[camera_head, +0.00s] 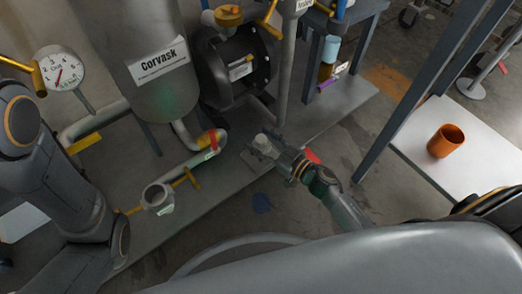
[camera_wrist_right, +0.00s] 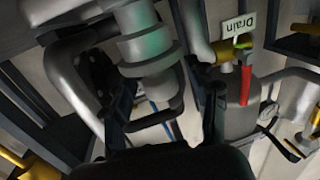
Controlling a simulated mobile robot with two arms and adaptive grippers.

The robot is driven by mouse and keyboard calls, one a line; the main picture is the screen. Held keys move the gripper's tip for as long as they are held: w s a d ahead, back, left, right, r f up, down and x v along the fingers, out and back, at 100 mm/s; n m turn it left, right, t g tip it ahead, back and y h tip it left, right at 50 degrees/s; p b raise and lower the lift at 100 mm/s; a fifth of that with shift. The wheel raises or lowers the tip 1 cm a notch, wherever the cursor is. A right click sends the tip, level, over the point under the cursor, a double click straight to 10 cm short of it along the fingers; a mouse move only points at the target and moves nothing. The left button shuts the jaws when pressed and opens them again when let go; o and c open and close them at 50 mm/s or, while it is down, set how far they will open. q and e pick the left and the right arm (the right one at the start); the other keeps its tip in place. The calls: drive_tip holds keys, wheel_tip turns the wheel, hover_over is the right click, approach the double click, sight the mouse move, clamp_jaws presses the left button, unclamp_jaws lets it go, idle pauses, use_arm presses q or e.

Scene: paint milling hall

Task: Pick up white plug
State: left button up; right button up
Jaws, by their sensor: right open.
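My right gripper (camera_head: 268,147) reaches in over the floor plate, left of a red piece, in the head view. A small pale piece (camera_head: 262,141) shows at its fingertips; it may be the white plug, but I cannot tell for sure. In the right wrist view the two dark fingers of my right gripper (camera_wrist_right: 168,104) stand apart. A pale grey stepped cylinder (camera_wrist_right: 146,48) with ring-like flanges lies ahead of and partly between them; contact cannot be told. My left arm shows at the left of the head view, but its gripper is not in view.
The Corvask tank (camera_head: 170,95) and a dark pump (camera_head: 235,70) stand behind. A pipe with an open end (camera_head: 157,197) is at left. A drain valve with a red handle (camera_wrist_right: 245,85) is close by. An orange cup (camera_head: 445,141) stands on a white table (camera_head: 490,165).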

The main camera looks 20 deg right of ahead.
drive_tip(key=shift+w, duration=0.1)
drive_tip(key=shift+c, duration=0.5)
clamp_jaws()
drive_tip(key=shift+r, duration=0.1)
